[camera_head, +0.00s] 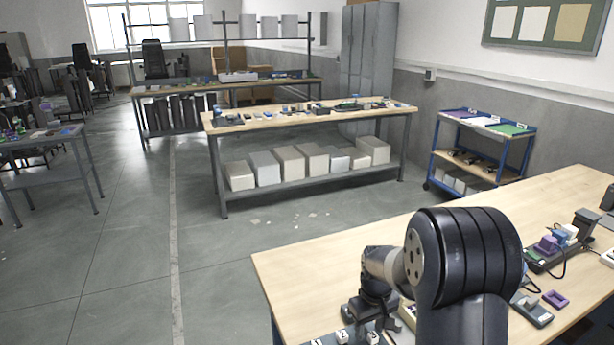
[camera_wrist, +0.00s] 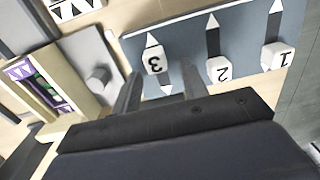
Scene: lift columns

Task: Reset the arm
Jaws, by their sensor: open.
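My arm reaches over the near workbench (camera_head: 300,262) in the head view, with my gripper (camera_head: 372,312) low at its left front part. In the wrist view my gripper (camera_wrist: 160,82) is open, its two fingers apart. A white block marked 3 (camera_wrist: 154,60) shows between and just beyond the fingertips; whether they touch it cannot be told. It sits on a dark panel (camera_wrist: 188,38) with arrow-shaped slots. Blocks marked 2 (camera_wrist: 219,68) and 1 (camera_wrist: 276,55) sit on the same panel to the right.
A cream frame with a small display (camera_wrist: 38,85) and a grey plate with a round knob (camera_wrist: 97,78) lie left of the panel. Purple and blue parts (camera_head: 550,243) stand at the bench's right. A blue trolley (camera_head: 480,140) and another workbench (camera_head: 300,117) stand behind. Open floor lies left.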

